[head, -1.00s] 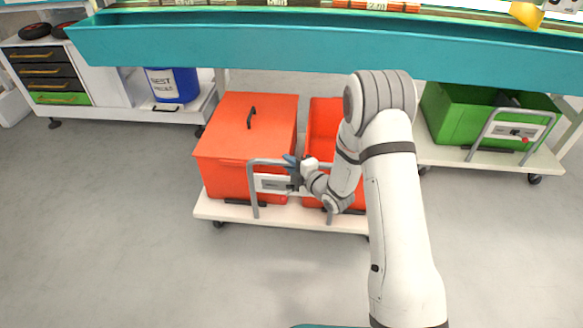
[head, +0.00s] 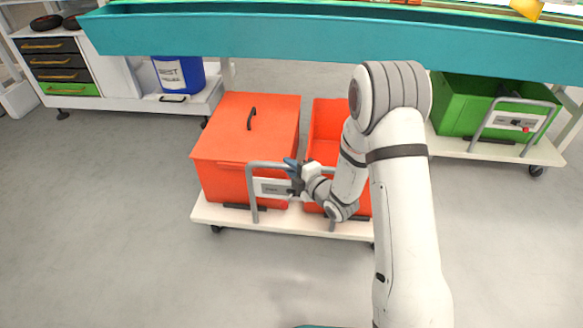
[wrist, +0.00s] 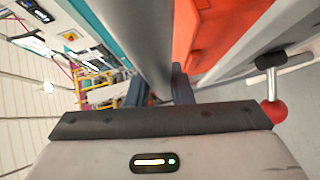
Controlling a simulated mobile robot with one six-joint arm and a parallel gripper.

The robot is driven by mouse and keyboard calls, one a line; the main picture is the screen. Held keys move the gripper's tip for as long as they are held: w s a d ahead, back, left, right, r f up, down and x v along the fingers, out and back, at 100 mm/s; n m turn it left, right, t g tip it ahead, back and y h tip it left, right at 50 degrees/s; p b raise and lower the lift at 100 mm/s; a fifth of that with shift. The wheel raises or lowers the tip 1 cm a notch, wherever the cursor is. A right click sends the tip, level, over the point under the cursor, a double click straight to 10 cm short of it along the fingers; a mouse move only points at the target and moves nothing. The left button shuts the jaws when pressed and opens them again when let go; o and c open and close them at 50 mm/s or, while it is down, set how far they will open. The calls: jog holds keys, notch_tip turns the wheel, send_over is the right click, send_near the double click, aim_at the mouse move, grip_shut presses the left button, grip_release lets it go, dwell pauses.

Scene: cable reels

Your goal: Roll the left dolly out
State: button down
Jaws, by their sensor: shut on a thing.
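The left dolly (head: 285,222) is a low white platform on casters, with a grey tubular handle frame (head: 253,190) at its front. It carries a lidded orange box (head: 245,135) and an open orange bin (head: 328,130), partly hidden by my arm. My gripper (head: 294,172) is shut on the handle frame, near a small label plate. In the wrist view the grey bar (wrist: 133,35) runs between my fingers (wrist: 158,92). A red ball knob (wrist: 275,112) on a lever is at the right there.
A long teal bench (head: 300,38) overhangs the dolly's back. A second dolly with a green bin (head: 460,105) stands at the right. At the left are a drawer cabinet (head: 62,74) and a blue bucket (head: 180,74). The grey floor in front is clear.

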jog(key=c, duration=1.3)
grip_release()
jog(key=shift+s+f, duration=0.1)
jog(key=shift+s, duration=0.1)
jog(key=p+v, duration=0.2)
jog(key=v, duration=0.5)
jog(key=shift+s+d, duration=0.25)
jog(key=shift+d, duration=0.05)
jog(key=d+r+m+g+h+p, duration=0.1)
jog(key=d+r+m+h+p, duration=0.25)
jog(key=r+p, duration=0.5)
jog(key=s+d+r+m+g+h+p, duration=0.1)
jog(key=d+r+m+h+p, duration=0.3)
jog(key=r, duration=0.7)
jog(key=d+r+m+g+h+p, duration=0.1)
jog(key=d+r+m+h+p, duration=0.1)
jog(key=d+r+m+p, duration=0.6)
jog(key=s+r+m+g+h+p, duration=0.1)
jog(key=s+r+m+g+p, duration=0.5)
jog(key=s+r+p, duration=0.9)
jog(key=s+r+m, duration=0.3)
jog(key=s+r, duration=0.5)
jog(key=r, duration=0.4)
jog(key=shift+d+m+h+p, duration=0.3)
jog(key=shift+m+h+p, duration=0.05)
